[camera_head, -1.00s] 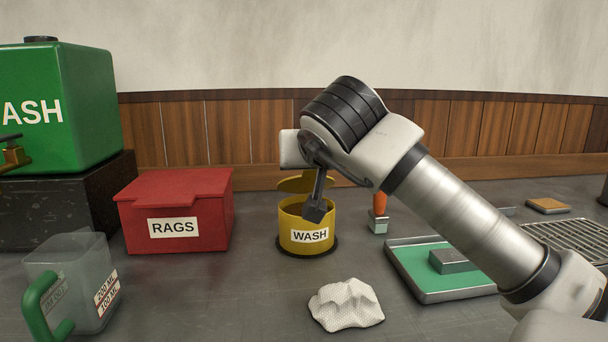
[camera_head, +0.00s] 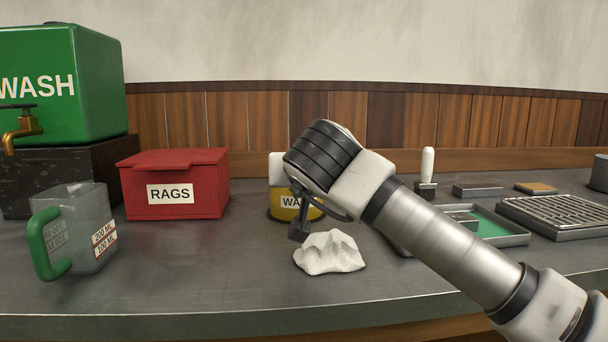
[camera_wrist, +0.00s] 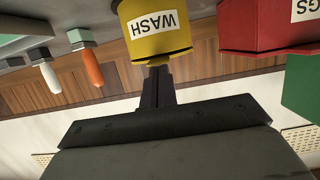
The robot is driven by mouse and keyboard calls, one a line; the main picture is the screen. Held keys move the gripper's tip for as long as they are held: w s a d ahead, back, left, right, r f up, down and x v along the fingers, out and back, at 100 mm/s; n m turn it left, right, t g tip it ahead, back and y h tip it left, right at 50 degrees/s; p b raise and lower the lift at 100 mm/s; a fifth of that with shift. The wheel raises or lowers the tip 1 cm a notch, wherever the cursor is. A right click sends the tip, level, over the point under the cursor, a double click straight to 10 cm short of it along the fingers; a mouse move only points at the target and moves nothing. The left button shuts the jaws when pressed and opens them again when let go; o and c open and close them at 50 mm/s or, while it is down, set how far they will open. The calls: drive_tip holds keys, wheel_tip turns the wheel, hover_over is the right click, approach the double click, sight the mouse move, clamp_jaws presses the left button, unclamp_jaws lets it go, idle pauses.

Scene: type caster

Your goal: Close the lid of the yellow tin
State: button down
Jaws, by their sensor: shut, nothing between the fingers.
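The yellow tin (camera_head: 284,208) with a WASH label stands on the bench, largely hidden behind my wrist in the head view. Its lid cannot be made out there. The fingers (camera_wrist: 157,75) also show in the wrist view; contact with the tin cannot be told.
A crumpled white rag (camera_head: 331,252) lies right in front of the tin. The red RAGS box (camera_head: 190,205) stands left of it, with a clear jug (camera_head: 85,230) and green WASH tank (camera_head: 70,110) farther left. A green-lined tray (camera_head: 492,228) lies right.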

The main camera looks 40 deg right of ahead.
drive_tip(key=shift+w, duration=0.1)
idle(0.5)
drive_tip(key=shift+w+d+f, duration=0.2)
drive_tip(key=shift+w+d, duration=0.25)
drive_tip(key=shift+w, duration=0.05)
drive_tip(key=shift+s+a+r, duration=0.1)
drive_tip(key=shift+a, duration=0.05)
